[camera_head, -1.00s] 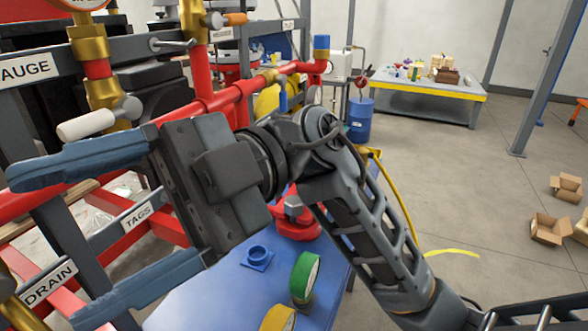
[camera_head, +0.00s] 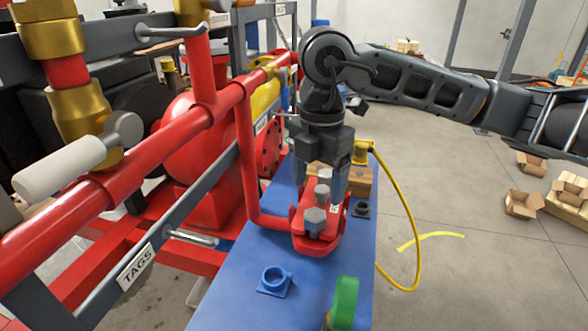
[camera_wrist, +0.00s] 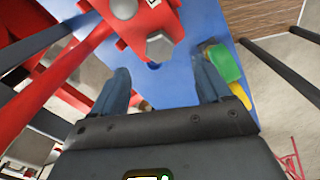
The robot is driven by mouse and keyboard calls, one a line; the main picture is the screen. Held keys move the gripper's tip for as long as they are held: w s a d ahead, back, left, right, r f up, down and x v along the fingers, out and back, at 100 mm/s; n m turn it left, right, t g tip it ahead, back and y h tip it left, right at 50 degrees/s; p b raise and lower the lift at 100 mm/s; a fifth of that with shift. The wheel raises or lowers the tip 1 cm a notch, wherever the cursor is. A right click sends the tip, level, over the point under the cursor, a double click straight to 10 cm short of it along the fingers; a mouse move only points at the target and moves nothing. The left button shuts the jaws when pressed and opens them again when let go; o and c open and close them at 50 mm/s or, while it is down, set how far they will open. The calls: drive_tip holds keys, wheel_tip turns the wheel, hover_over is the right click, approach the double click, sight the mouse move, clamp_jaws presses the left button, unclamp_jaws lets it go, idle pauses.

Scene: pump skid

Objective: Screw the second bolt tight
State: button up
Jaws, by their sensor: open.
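Two grey hex-headed bolts stand in a red flange block (camera_head: 322,241); I cannot tell which is the second. The nearer bolt (camera_head: 314,221) stands in front of my gripper in the head view, and the farther bolt (camera_head: 322,192) shows between the fingers. My gripper (camera_head: 321,190) points down over the block, open and empty. In the wrist view, one bolt (camera_wrist: 159,45) lies ahead of the gap between the fingertips (camera_wrist: 163,78), and the other bolt (camera_wrist: 124,8) is at the top edge. Neither appears gripped. Whether a finger touches the block is unclear.
The block sits on a blue bench (camera_head: 225,302). A blue ring fitting (camera_head: 274,280), a green roll (camera_head: 343,303) and a wooden block (camera_head: 359,181) are near it. A red pipe (camera_head: 165,150) and a grey rail run along the left. A yellow hose (camera_head: 414,240) hangs at right.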

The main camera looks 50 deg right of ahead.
sight(315, 214)
drive_tip(key=shift+d+f, duration=0.2)
drive_tip(key=shift+w+a+f+p, duration=0.1)
drive_tip(key=shift+f+p, duration=0.45)
drive_tip(key=shift+f, duration=3.15)
drive_tip(key=c, duration=1.2)
drive_tip(key=o, duration=0.5)
drive_tip(key=c, duration=0.5)
drive_tip(key=shift+o, duration=0.2)
drive_tip(key=m, duration=0.6)
drive_tip(key=m+p, duration=0.1)
drive_tip(key=m, duration=0.1)
drive_tip(key=shift+r+m, duration=0.1)
drive_tip(key=shift+m, duration=0.2)
drive_tip(key=shift+r+m+p, duration=0.1)
drive_tip(key=shift+m+p, duration=0.6)
drive_tip(key=shift+p, duration=0.2)
